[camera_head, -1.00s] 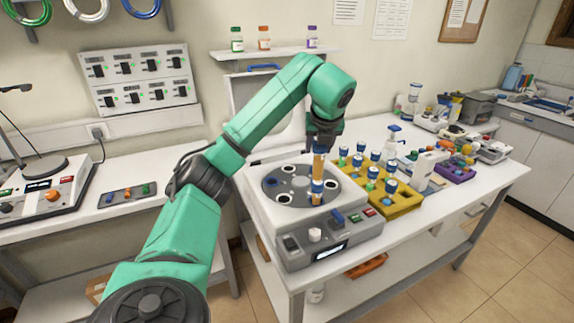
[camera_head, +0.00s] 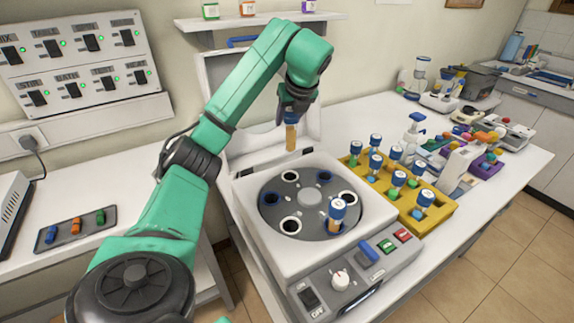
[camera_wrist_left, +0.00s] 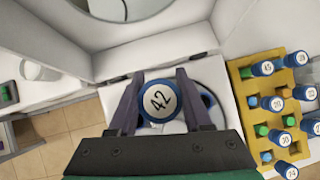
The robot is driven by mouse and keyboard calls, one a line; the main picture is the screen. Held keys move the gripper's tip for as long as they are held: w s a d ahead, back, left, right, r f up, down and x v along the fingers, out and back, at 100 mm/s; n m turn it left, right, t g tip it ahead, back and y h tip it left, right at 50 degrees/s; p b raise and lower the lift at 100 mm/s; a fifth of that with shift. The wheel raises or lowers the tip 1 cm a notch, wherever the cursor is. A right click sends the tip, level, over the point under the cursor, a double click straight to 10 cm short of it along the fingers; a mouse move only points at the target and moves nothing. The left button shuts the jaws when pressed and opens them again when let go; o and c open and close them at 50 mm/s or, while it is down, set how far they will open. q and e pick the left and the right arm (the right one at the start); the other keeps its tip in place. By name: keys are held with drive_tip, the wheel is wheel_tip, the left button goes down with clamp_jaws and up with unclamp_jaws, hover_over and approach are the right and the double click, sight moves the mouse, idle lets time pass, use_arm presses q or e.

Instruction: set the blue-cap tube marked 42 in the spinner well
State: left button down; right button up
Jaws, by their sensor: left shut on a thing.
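My left gripper (camera_head: 291,112) is shut on the blue-cap tube marked 42 (camera_wrist_left: 159,100); the number shows on its cap in the left wrist view. In the head view the tube's amber body (camera_head: 291,138) hangs upright above the back of the spinner's rotor, apart from it. The spinner (camera_head: 245,205) has a grey rotor (camera_head: 311,222) with several wells, some ringed white and some blue. Another blue-cap tube (camera_head: 338,208) stands in the rotor's front right well. My right gripper is not in view.
A yellow rack (camera_head: 437,214) with several blue-cap tubes stands right of the spinner. The spinner's lid (camera_head: 222,75) stands open behind the rotor, close to my left arm. A wall shelf (camera_head: 260,20) and switch panel (camera_head: 75,60) are behind.

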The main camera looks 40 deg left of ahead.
sight(289, 138)
use_arm(q)
wheel_tip(289, 138, down, 6)
drive_tip(key=shift+d+f, duration=0.1)
drive_tip(key=f, duration=0.2)
drive_tip(key=a+f, duration=0.1)
drive_tip(key=f, duration=0.1)
drive_tip(key=shift+w+p, duration=0.2)
drive_tip(key=shift+p, duration=0.1)
drive_tip(key=f, duration=0.3)
drive_tip(key=shift+s+d+f+p, duration=0.15)
drive_tip(key=shift+d+f+p, duration=0.15)
drive_tip(key=shift+a+f, duration=0.1)
drive_tip(key=shift+f, duration=0.2)
drive_tip(key=shift+c, duration=1.7)
unclamp_jaws()
drive_tip(key=shift+r, duration=0.1)
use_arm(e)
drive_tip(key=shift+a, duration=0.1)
